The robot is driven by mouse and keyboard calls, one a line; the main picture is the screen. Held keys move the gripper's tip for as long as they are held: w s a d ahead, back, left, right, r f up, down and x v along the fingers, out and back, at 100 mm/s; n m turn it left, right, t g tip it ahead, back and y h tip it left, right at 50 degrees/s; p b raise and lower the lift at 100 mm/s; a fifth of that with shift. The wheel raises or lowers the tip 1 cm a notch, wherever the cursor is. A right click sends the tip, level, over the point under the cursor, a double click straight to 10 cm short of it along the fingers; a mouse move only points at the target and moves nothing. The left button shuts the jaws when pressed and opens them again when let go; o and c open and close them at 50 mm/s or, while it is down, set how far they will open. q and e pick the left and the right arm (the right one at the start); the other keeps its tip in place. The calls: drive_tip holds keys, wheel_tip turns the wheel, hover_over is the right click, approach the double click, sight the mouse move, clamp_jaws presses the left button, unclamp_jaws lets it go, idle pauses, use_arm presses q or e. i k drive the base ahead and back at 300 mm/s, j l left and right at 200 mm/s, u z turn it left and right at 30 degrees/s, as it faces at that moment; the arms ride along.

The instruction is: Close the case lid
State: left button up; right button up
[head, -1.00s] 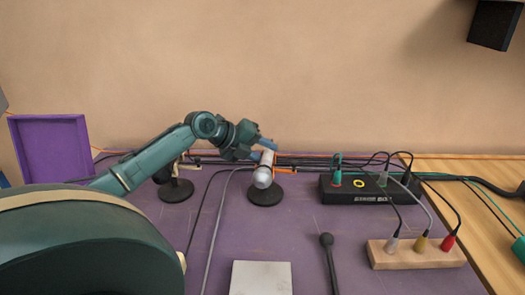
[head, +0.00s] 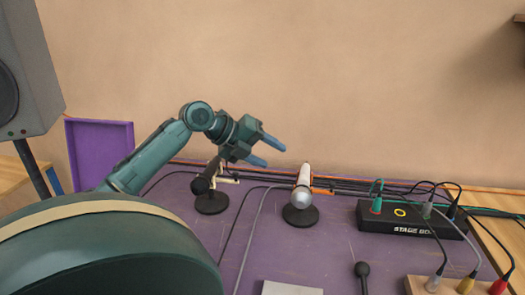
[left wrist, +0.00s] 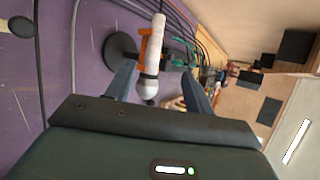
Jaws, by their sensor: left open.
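A purple upright panel with a raised rim (head: 100,148), which looks like the raised case lid, stands at the left in the head view. Its lower part is hidden behind my left arm. My left gripper (head: 272,153) is open and empty, well to the right of the panel. It hangs above the back of the purple tabletop. In the left wrist view, my open fingers (left wrist: 160,70) point towards a white microphone on a stand (left wrist: 153,60), which shows between them. The lid does not show clearly there. My right gripper is not in view.
The white microphone (head: 303,182) and a dark microphone (head: 208,180) stand near my left gripper. A black stage box (head: 400,220) with cables is at right. A grey speaker (head: 28,75) stands far left. Cables cross the purple surface (head: 330,255).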

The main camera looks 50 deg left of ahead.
sight(94, 147)
drive_tip(key=k, duration=1.5)
